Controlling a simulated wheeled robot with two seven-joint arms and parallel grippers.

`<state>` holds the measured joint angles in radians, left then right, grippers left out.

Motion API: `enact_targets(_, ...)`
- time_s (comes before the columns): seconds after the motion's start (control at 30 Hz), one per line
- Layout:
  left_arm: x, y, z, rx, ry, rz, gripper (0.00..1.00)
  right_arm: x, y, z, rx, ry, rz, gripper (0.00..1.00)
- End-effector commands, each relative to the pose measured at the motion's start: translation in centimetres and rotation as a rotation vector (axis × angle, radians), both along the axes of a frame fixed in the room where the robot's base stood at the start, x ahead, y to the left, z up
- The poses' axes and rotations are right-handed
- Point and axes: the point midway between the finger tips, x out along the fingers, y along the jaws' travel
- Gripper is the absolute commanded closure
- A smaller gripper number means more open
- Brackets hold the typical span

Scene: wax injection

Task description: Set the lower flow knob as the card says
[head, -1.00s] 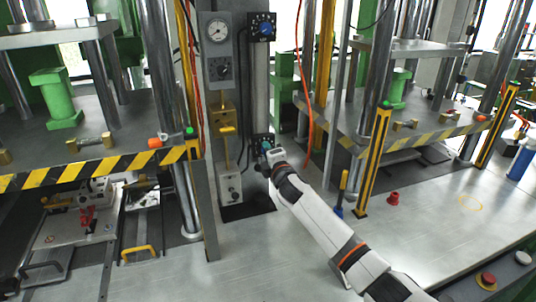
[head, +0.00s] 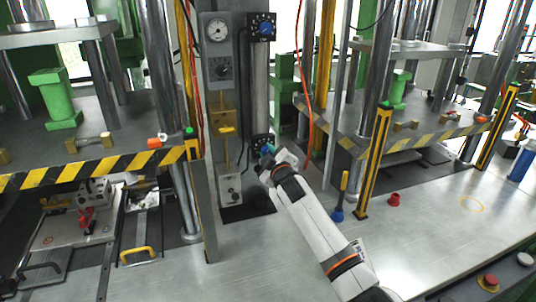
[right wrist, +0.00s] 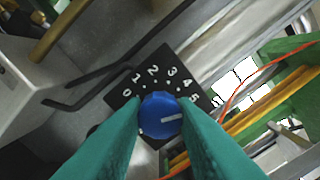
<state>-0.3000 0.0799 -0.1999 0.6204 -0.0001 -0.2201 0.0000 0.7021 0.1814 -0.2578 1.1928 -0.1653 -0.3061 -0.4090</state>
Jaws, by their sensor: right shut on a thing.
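The lower flow knob (right wrist: 158,103) is round and blue with a white pointer line. It sits on a black dial plate (right wrist: 155,72) numbered 0 to 5. In the right wrist view, the pointer aims right, around the 5 side of the scale. My right gripper (right wrist: 160,118) has two teal fingers shut on the knob, one on each side. In the head view, my right gripper (head: 266,152) is at the lower dial plate (head: 262,139) and mostly hides the knob. I cannot make out a card. My left gripper is not in view.
An upper blue knob (head: 265,28) on a black dial is above, beside a pressure gauge (head: 217,29). A grey box (head: 229,188) stands left of my gripper. An orange cable (head: 309,85) hangs to the right. Striped press tables stand on both sides.

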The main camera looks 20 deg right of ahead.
Motion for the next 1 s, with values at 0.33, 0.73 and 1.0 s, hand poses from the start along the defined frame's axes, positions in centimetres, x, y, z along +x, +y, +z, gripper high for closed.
enact_targets(0.33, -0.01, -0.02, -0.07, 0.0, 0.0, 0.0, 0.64, -0.02, 0.04, -0.17, 0.11, 0.007, 0.0, 0.97)
enact_targets(0.73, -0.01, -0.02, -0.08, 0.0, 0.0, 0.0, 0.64, -0.02, 0.02, -0.19, 0.122, 0.008, -0.001, 0.97)
enact_targets(1.0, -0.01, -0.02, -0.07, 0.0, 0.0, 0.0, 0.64, -0.01, 0.02, -0.14, 0.121, 0.007, 0.0, 0.53)
